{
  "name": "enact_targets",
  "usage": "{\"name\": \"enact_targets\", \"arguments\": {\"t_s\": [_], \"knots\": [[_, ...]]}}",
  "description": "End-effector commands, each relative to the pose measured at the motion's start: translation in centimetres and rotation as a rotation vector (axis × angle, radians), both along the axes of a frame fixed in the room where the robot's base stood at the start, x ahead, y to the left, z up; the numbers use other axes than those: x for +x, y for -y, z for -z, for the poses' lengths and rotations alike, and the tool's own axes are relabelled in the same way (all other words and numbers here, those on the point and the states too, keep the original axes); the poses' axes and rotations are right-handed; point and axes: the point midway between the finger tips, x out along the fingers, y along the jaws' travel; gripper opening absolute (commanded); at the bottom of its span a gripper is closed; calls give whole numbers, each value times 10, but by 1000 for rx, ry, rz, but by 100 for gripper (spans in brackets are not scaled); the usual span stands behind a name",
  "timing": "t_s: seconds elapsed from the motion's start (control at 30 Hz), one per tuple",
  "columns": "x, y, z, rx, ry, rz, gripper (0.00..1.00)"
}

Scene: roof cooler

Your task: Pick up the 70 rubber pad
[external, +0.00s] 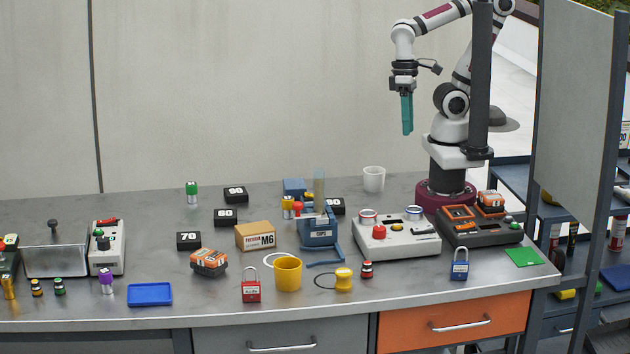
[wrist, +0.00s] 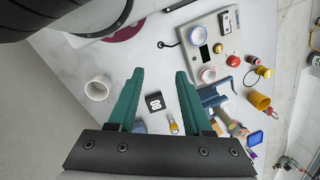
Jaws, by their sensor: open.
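The 70 rubber pad (external: 189,241) is a small black block with white "70" on top. It lies flat on the grey table, left of centre in the external view, behind and left of an orange battery pack. I cannot make it out in the wrist view. My gripper (external: 407,131) hangs high above the back right of the table, far from the pad, with teal fingers pointing down. In the wrist view my gripper (wrist: 159,74) is open and empty. One black numbered pad (wrist: 155,102) shows between its fingers, well below; its number is not clear.
Similar black pads (external: 235,194), (external: 227,217) and (external: 336,206) lie nearby. A battery pack (external: 209,262) and an M6 box (external: 256,236) stand right of the 70 pad.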

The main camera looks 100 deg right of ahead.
Motion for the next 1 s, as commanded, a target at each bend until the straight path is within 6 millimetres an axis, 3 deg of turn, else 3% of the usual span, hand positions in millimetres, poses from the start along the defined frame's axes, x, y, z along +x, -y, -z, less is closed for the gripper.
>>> {"name": "enact_targets", "arguments": {"t_s": [0.3,0.6,0.83,0.87,0.93,0.97,1.0], "knots": [[0,0,0,0,0,0,50],[0,0,0,0,0,0,100],[5,6,0,-28,1,7,100],[13,14,1,-72,3,16,100],[53,50,1,-257,42,50,100],[82,67,0,-358,87,62,100],[131,87,-4,-488,181,66,100]]}}
